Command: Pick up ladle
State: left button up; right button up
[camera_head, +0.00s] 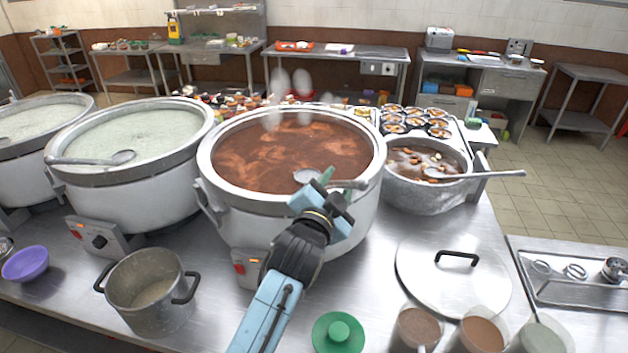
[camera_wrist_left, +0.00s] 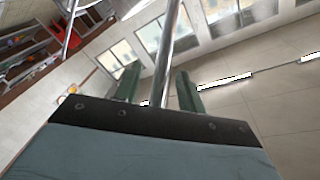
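A metal ladle (camera_head: 305,176) rests at the front rim of the middle stockpot (camera_head: 290,150) of brown congee. Its handle end (camera_head: 354,184) sticks out to the right, past my left gripper (camera_head: 335,184). That gripper is at the pot's front right rim, with its dark green fingers apart. In the left wrist view, the metal handle (camera_wrist_left: 168,55) runs between the fingers (camera_wrist_left: 158,88). A gap shows on the left side, so the gripper looks open around the handle. My right gripper is not in view.
Another ladle (camera_head: 450,174) lies across the right pot (camera_head: 425,195), and one (camera_head: 120,157) lies in the left white-congee pot (camera_head: 130,185).

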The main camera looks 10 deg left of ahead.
pick_arm(q)
jog(key=shift+w+d, duration=0.1)
jog(key=shift+w, duration=0.3)
grip_shut()
dwell(1.2)
